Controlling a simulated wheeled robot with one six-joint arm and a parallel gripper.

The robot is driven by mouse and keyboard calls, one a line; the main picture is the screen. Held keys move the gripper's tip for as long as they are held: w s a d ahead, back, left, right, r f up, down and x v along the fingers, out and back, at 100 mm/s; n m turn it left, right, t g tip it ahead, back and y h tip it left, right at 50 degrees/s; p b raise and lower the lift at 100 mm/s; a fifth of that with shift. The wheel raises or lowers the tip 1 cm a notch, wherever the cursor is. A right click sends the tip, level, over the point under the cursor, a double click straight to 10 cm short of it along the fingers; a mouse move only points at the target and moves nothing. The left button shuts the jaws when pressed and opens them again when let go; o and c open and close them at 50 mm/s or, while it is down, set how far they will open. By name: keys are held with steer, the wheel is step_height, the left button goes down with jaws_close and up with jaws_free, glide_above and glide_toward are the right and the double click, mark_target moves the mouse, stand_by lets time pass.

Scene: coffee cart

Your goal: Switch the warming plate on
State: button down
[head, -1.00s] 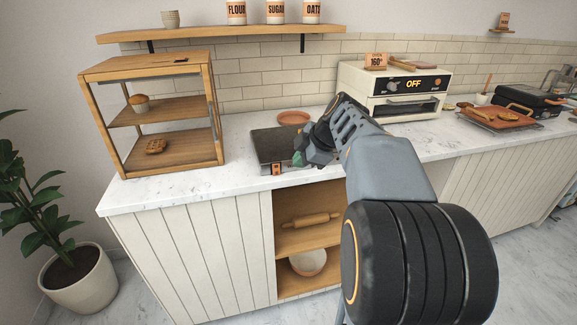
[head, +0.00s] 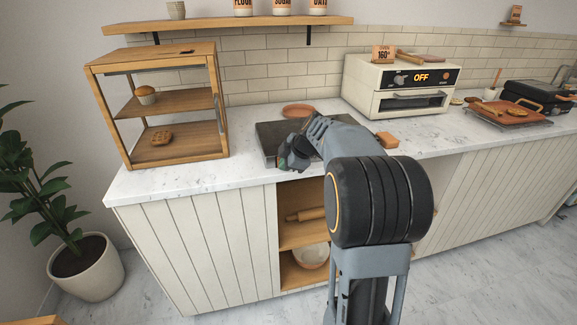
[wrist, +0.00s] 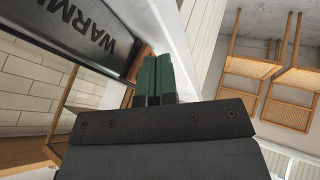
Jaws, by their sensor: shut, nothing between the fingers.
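The warming plate (head: 268,136) is a flat dark slab on the white counter, right of the wooden display case. In the wrist view its dark surface (wrist: 75,25) shows close up at the upper left, with part of a "WARM" label. My gripper (head: 284,163) is over the plate's front edge in the head view and covers part of it. The wrist view shows its two green fingers (wrist: 153,78) shut together and empty, beside the plate's edge. I cannot tell whether they touch it. The plate's switch is hidden, and its state cannot be seen.
A wooden display case (head: 219,132) holds a muffin and a pastry. A terracotta dish (head: 298,110) lies behind the plate. A small orange-brown block (head: 387,140) lies to its right. A cream oven (head: 360,101) reading OFF stands further right. Open shelves (head: 300,238) are below the counter.

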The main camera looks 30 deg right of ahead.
steer(key=shift+w, duration=0.1)
stand_by(0.3)
steer(key=shift+w+f+t+b, duration=0.15)
steer(key=shift+f+t+b, duration=0.25)
steer(key=shift+b, duration=0.85)
steer(key=shift+d+r, duration=0.1)
steer(key=shift+r, duration=0.35)
steer(key=shift+r+p, duration=0.3)
steer(key=shift+r, duration=0.45)
